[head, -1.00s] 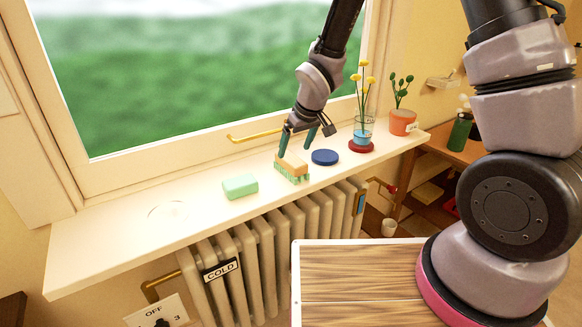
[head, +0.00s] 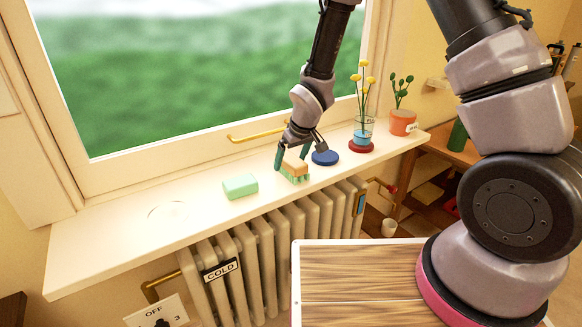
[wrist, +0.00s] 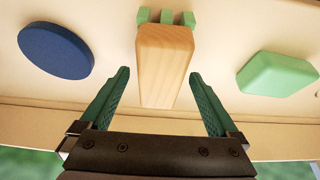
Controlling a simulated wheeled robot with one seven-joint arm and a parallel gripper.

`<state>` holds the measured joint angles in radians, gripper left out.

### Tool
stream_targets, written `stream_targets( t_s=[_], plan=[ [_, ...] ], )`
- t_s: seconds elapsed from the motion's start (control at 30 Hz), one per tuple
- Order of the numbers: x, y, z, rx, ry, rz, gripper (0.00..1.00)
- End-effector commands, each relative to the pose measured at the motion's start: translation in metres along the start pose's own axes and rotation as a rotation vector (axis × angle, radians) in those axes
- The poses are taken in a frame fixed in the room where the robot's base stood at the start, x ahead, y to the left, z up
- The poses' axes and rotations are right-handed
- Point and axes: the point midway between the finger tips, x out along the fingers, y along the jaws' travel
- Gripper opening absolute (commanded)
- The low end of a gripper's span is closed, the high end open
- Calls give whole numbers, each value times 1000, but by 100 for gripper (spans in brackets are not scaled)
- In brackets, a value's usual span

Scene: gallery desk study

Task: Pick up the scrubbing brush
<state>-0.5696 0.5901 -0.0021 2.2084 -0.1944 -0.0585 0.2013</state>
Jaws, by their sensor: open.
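The scrubbing brush (head: 294,172) has a wooden block and green bristles and sits on the white windowsill (head: 120,238). In the wrist view the brush (wrist: 164,62) shows its pale wooden block between my fingers, with green bristles at its far end. My gripper (head: 290,157) is open, its two teal fingers down at the brush, one on each side. In the wrist view the gripper (wrist: 161,95) has a visible gap between each finger and the block.
A green soap-like block (head: 240,186) lies left of the brush. A blue disc (head: 324,157) lies close on its right. Beyond it are a glass vase with yellow flowers (head: 362,125) on a red disc (head: 361,147) and a potted plant (head: 402,122). The window is behind.

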Motion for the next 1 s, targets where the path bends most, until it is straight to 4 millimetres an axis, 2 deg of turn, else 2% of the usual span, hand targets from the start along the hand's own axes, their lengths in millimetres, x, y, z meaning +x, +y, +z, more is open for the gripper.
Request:
stream_targets(
  t_s=[0.43, 0.47, 0.6, 0.7, 0.9, 1.0],
  plan=[
    [3, 0, 1, 0, 0, 0, 96],
    [3, 0, 1, 0, 0, 0, 89],
    [3, 0, 1, 0, 0, 0, 35],
    [2, 0, 1, 0, 0, 0, 0],
    [2, 0, 0, 0, 1, 0, 0],
    [-6, 0, -3, 1, 3, 0, 0]
  ],
)
